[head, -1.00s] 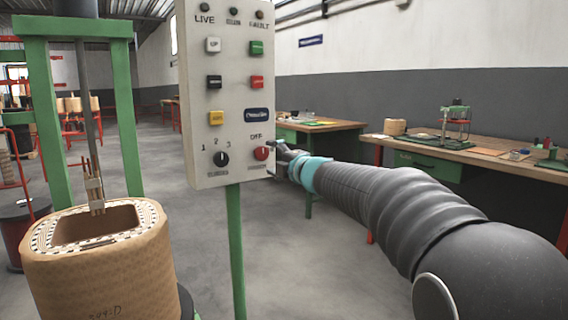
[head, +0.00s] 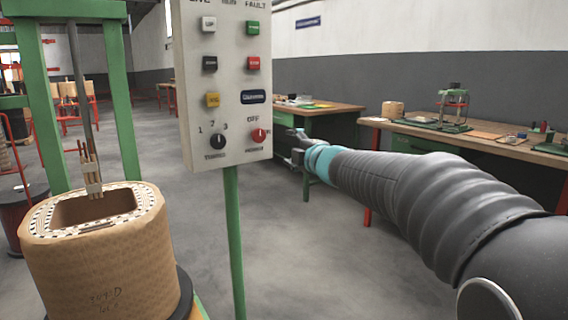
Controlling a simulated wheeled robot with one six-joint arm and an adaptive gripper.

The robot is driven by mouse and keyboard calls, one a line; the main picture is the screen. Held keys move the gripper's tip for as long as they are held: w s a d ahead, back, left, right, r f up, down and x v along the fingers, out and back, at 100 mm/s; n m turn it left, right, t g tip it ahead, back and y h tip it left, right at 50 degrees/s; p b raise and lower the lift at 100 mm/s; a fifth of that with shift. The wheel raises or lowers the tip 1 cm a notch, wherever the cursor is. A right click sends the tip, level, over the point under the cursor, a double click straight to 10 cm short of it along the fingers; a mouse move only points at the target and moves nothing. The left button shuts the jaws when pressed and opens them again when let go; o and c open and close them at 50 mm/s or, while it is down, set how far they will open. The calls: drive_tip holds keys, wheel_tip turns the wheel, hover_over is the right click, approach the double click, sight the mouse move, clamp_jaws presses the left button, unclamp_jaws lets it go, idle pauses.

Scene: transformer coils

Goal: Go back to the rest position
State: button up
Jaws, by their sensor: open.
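My gripper (head: 292,146) is at the end of my grey, ribbed arm, beyond the teal ring. It is small in the head view, just right of the lower corner of the control panel (head: 224,80). It appears empty, with clear space between it and the panel's red knob (head: 258,135). The panel is a pale box on a green post, with coloured buttons, a dark selector knob (head: 218,141) marked 1, 2, 3 and the red knob under the word OFF.
A tan coil (head: 95,255) stands at the lower left under a green frame (head: 122,110). Wooden benches (head: 480,140) with tools and another coil (head: 392,109) stand at the right and back. Grey floor (head: 290,250) is open between the post and my arm.

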drive_tip(key=d+f+m+h, duration=0.5)
drive_tip(key=d+f+m, duration=0.1)
drive_tip(key=f, duration=0.1)
drive_tip(key=s+d+f+m+g+h, duration=0.45)
drive_tip(key=s+d+f+m, duration=0.4)
drive_tip(key=s, duration=0.25)
drive_tip(key=s+f+m+g+y, duration=0.1)
drive_tip(key=s+f+m, duration=0.3)
drive_tip(key=s, duration=1.1)
drive_tip(key=s+f+m+g, duration=0.3)
drive_tip(key=s+f+g, duration=0.1)
drive_tip(key=s, duration=1.1)
drive_tip(key=shift+s+a+f+m+y, duration=0.2)
drive_tip(key=shift+s+a+m+y, duration=0.1)
drive_tip(key=shift+s+m+y, duration=0.05)
